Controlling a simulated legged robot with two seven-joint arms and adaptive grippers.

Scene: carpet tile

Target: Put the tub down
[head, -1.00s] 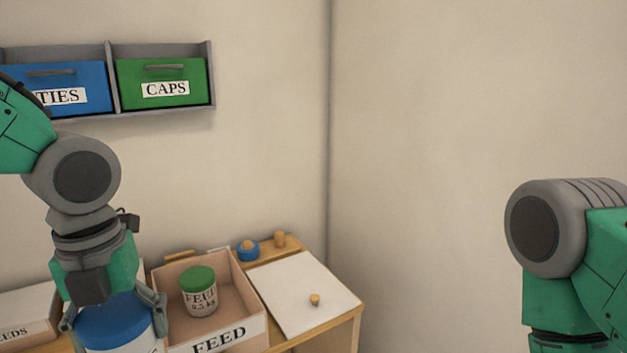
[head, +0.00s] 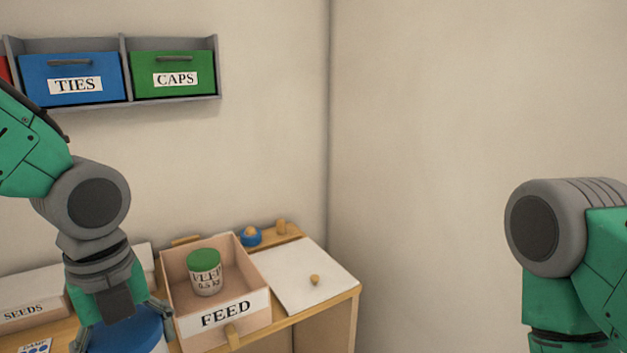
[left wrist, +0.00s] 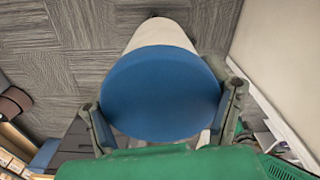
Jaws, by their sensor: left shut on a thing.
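The tub, with a blue lid and a white body, is in my left gripper (head: 122,332). In the head view only part of the tub's blue lid (head: 140,338) shows at the bottom edge; its lower part is cut off. In the left wrist view the tub (left wrist: 160,95) sits between the two fingers, one on each side of the lid, and grey carpet shows around its far end. I cannot see its base touching anything. My right arm is at the right edge of the head view; its gripper is out of frame.
Behind the tub is a wooden bench with an open FEED box (head: 274,305) holding a green-lidded jar (head: 205,272). A SEEDS box (head: 25,312) is at left. A white board (head: 300,272) with a small knob (head: 314,280) lies right. Blue TIES (head: 75,75) and green CAPS (head: 175,78) drawers hang above.

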